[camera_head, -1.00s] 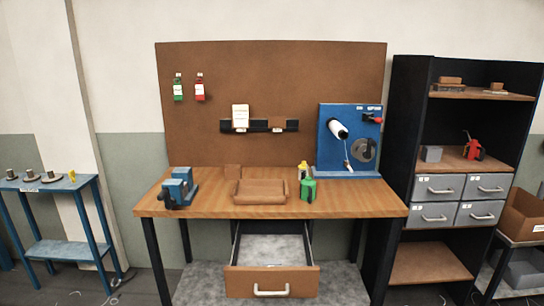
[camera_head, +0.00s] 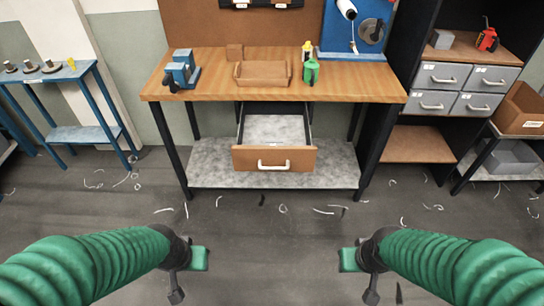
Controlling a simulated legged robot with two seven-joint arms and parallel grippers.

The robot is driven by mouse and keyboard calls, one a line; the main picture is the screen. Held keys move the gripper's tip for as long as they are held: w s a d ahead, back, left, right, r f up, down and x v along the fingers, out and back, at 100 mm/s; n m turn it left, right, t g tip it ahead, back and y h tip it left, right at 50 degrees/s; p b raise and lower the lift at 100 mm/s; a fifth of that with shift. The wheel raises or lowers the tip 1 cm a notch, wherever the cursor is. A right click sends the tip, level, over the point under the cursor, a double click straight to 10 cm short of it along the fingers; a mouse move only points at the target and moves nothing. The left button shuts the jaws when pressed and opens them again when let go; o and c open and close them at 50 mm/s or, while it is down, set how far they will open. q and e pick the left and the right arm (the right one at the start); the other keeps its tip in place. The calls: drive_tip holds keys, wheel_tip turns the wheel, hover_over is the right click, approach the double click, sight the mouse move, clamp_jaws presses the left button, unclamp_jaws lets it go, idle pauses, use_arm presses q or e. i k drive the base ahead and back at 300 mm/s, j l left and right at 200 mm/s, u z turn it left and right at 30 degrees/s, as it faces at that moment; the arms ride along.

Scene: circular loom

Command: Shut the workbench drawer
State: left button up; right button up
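The workbench drawer (camera_head: 273,159) has a wooden front with a pale bar handle (camera_head: 274,166). It hangs pulled out under the middle of the wooden workbench (camera_head: 215,88), and its grey inside looks empty. My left gripper (camera_head: 190,277) is in front of the bench at lower left. My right gripper (camera_head: 357,277) is at lower right. Both are well apart from the drawer and touch nothing that I can see. Their finger gaps cannot be made out clearly.
On the bench are a blue vise (camera_head: 181,72), a wooden tray (camera_head: 262,74), a green bottle (camera_head: 311,71) and a blue panel device (camera_head: 350,35). A blue side table (camera_head: 88,75) stands left, a dark shelf unit (camera_head: 385,100) right. The floor before the bench has scattered shavings.

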sight(260, 121)
drive_tip(key=i+l+u, duration=0.15)
drive_tip(key=l, duration=0.2)
drive_tip(key=i+l+u, duration=0.2)
drive_tip(key=l, duration=0.2)
drive_tip(key=i+l+u, duration=0.15)
drive_tip(key=l, duration=0.25)
drive_tip(key=k+j+z, duration=0.1)
drive_tip(key=j+z, duration=0.35)
drive_tip(key=l, duration=0.1)
